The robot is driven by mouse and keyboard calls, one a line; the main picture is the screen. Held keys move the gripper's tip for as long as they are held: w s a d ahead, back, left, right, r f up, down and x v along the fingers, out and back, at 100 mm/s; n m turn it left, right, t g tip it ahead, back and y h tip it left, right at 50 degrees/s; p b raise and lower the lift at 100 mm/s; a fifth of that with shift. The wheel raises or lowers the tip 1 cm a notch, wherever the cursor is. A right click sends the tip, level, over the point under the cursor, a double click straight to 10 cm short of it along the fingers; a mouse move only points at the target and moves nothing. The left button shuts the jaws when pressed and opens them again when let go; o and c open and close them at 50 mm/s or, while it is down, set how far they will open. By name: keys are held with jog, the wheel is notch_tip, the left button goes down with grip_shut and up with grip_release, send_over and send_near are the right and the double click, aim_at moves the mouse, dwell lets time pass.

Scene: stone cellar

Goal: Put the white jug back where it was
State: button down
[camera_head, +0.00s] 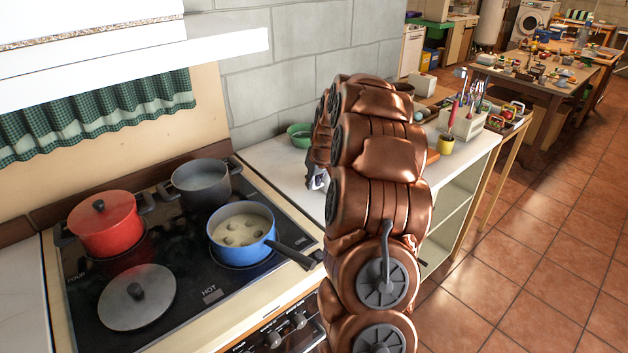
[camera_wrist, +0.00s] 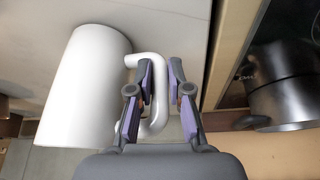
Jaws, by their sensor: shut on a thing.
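The white jug (camera_wrist: 83,85) fills the left of the wrist view. Its handle (camera_wrist: 158,113) passes between the two fingers of my gripper (camera_wrist: 161,68), which is shut on it. The white worktop (camera_wrist: 170,20) lies behind the jug; I cannot tell whether the jug touches it. In the head view my arm hides the jug and most of my gripper, of which a small grey part (camera_head: 317,178) shows over the worktop right of the stove.
The black hob (camera_head: 190,275) holds a red pot (camera_head: 105,225), a grey pot (camera_head: 201,184), a blue pan (camera_head: 241,233) and a lid (camera_head: 137,297). A green bowl (camera_head: 299,134) stands at the back of the worktop. A yellow cup (camera_head: 446,145) and utensil holder (camera_head: 463,124) stand right of my arm.

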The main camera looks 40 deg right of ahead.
jog(key=c, duration=1.1)
grip_release()
jog(key=shift+f, duration=0.1)
jog(key=b+v, duration=0.3)
jog(key=v, duration=0.9)
jog(key=s+a+n+g+y, duration=0.1)
jog(key=s+a, duration=0.5)
jog(key=a, duration=0.7)
jog(key=s+a+n+g+y, duration=0.15)
jog(key=s+a, duration=0.45)
jog(key=a, duration=0.6)
jog(key=s+a+f+g, duration=0.1)
jog(key=s+a+f, duration=0.1)
jog(key=s, duration=0.5)
jog(key=s+a+f+g+h, duration=0.1)
jog(key=s+a+f, duration=0.1)
jog(key=s+a, duration=0.2)
jog(key=s+a+f+g, duration=0.1)
jog(key=s+a+f, duration=0.1)
jog(key=s, duration=0.8)
jog(key=shift+s+a+g, duration=0.35)
jog(key=shift+s+a, duration=0.05)
jog(key=shift+a, duration=0.5)
jog(key=shift+f, duration=0.15)
